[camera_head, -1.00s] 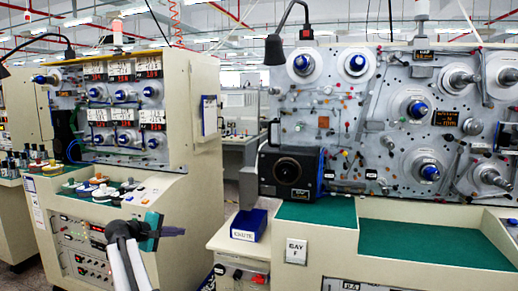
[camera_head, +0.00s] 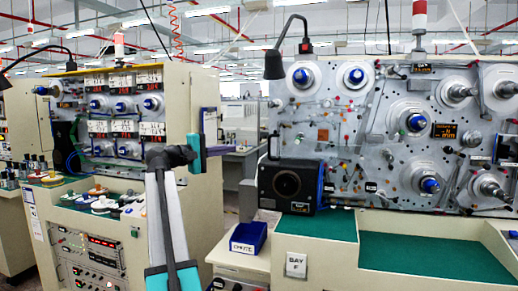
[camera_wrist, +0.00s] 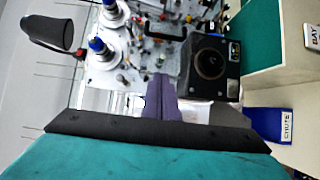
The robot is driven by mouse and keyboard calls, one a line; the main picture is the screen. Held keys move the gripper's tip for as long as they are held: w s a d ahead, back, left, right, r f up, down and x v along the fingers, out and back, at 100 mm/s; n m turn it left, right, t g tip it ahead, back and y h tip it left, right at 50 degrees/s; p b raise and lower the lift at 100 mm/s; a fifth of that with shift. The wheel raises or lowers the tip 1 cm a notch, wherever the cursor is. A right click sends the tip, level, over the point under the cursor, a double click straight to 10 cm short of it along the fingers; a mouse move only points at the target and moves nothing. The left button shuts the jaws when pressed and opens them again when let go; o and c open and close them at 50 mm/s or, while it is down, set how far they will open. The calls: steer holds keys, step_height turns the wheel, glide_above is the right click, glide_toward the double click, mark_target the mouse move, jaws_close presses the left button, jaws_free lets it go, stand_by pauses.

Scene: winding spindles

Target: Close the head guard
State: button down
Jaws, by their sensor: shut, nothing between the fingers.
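A black head block (camera_head: 290,187) with a round dark opening sits at the lower left of the right machine's panel. A slim dark upright piece (camera_head: 274,145) stands at its upper left edge. I cannot tell for sure which part is the guard. In the wrist view the block (camera_wrist: 209,68) is right of centre. My gripper (camera_head: 230,149) is raised left of the block, apart from it in the picture, its fingers pointing right. In the wrist view its purple fingers (camera_wrist: 163,82) are together and empty, partly in front of the panel left of the block.
A blue chute bin (camera_head: 248,237) stands below and left of the block. A black lamp (camera_head: 274,65) hangs above it. Blue-capped spindles (camera_head: 302,77) fill the panel. Another machine (camera_head: 190,110) stands behind my arm. Green shelf mats (camera_head: 318,222) lie under the panel.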

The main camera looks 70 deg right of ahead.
steer(key=shift+d, duration=0.15)
steer(key=s+d+p, duration=0.4)
steer(key=s+d, duration=0.3)
steer(key=s, duration=0.1)
steer(key=shift+s+d, duration=0.15)
steer(key=shift+s, duration=0.25)
stand_by(0.6)
steer(key=shift+f, duration=0.1)
stand_by(0.4)
